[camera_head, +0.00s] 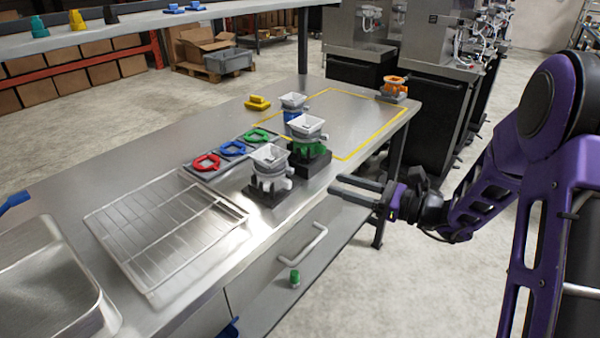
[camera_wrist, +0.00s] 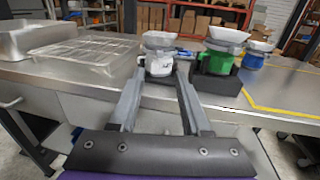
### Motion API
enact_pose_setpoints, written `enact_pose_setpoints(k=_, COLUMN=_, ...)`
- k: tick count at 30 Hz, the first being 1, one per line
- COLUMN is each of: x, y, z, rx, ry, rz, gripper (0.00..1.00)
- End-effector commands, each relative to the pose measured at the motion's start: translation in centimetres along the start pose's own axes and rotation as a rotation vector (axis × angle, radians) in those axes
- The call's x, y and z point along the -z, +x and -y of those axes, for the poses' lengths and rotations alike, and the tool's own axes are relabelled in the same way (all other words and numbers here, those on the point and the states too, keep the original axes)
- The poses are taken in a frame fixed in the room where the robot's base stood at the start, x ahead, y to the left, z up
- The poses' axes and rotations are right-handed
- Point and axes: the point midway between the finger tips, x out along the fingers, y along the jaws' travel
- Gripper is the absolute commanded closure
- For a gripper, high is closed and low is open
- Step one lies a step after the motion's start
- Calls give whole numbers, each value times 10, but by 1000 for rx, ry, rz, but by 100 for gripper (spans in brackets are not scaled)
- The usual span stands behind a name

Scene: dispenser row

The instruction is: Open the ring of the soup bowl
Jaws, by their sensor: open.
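Several dispensers with pale square bowls stand on the steel counter; I cannot tell which one is the soup bowl. The nearest is a white and grey dispenser (camera_head: 269,178) on a black base. A green one (camera_head: 308,142) stands behind it on a black base, and a blue one (camera_head: 292,108) farther back. An orange one (camera_head: 394,86) stands at the far right. My gripper (camera_head: 334,185) is open and empty, off the counter's front edge. In the wrist view the white dispenser (camera_wrist: 158,65) shows beyond and between my fingertips, with the green one (camera_wrist: 214,64) to its right.
Red (camera_head: 206,161), blue (camera_head: 232,149) and green (camera_head: 256,136) ring-shaped pieces lie behind the dispensers. A wire rack (camera_head: 165,225) and sink (camera_head: 45,290) are at left. A drawer handle (camera_head: 303,245) juts from the counter front. Yellow tape marks a mostly clear area at right.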

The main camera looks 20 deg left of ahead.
Motion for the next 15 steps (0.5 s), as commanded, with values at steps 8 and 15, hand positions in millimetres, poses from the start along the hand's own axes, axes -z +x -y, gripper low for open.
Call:
enact_pose_setpoints(k=8, x=1, y=62, z=0, rx=-3, ry=-2, rz=-2, gripper=52)
enact_pose_setpoints(k=15, x=1, y=99, z=0, rx=-2, ry=-2, rz=-2, gripper=52)
